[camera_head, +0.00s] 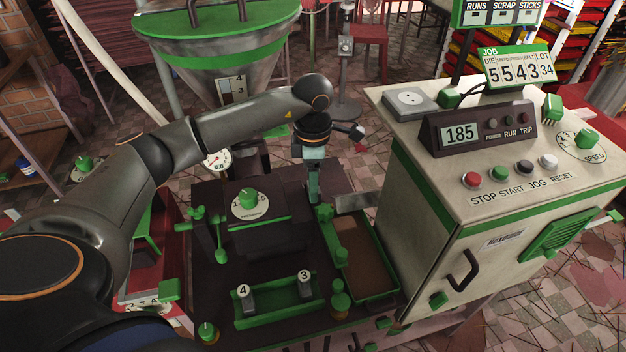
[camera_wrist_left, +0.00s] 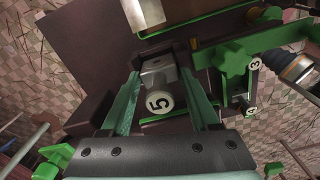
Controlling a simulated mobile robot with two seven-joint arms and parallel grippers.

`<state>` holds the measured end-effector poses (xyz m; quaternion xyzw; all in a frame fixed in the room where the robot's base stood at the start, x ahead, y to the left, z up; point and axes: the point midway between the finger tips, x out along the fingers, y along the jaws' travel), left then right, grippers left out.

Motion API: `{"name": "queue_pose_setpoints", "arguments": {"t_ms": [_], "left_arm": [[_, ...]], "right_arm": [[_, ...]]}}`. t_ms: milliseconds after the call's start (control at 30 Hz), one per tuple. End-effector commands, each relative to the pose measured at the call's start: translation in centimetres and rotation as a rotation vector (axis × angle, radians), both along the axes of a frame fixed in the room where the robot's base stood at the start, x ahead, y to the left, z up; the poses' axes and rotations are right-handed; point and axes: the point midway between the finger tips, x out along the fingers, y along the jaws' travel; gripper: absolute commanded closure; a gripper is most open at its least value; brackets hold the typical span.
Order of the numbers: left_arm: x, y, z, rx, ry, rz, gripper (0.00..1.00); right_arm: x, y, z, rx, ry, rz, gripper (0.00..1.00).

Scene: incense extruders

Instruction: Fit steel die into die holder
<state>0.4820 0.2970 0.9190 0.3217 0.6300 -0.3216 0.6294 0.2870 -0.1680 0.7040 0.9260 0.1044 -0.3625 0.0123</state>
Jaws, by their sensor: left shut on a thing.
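My left gripper (camera_head: 313,192) reaches down at the back of the dark machine table, near the block with the dial. In the left wrist view, the left gripper (camera_wrist_left: 166,100) is shut on the steel die marked 5 (camera_wrist_left: 155,78), whose numbered end faces the camera. A dark bracket (camera_wrist_left: 168,48) lies just beyond the die; it may be the die holder. I cannot tell whether the die is inside it or only in front of it. In the head view, the gripper and arm hide the die. My right gripper is not in view.
A green rack (camera_head: 282,312) holds dies marked 4 (camera_head: 247,298) and 3 (camera_head: 304,284). A green-edged tray (camera_head: 368,262) lies right of the gripper. The control cabinet (camera_head: 455,240) stands close on the right. A green-rimmed hopper (camera_head: 215,60) rises behind my arm.

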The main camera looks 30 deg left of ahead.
Motion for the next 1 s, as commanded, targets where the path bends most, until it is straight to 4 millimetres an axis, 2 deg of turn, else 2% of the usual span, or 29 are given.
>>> {"name": "queue_pose_setpoints", "arguments": {"t_ms": [800, 833, 1000], "left_arm": [[0.0, 0.0, -0.9, -0.001, -0.002, 0.003, 1.0], [0.0, 0.0, -0.9, 0.0, -0.001, 0.003, 0.35], [0.0, -0.1, -1.0, -0.001, 0.002, 0.002, 0.16]], "right_arm": [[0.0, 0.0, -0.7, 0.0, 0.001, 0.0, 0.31], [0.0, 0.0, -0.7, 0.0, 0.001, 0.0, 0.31], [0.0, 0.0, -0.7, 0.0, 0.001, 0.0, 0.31]]}}
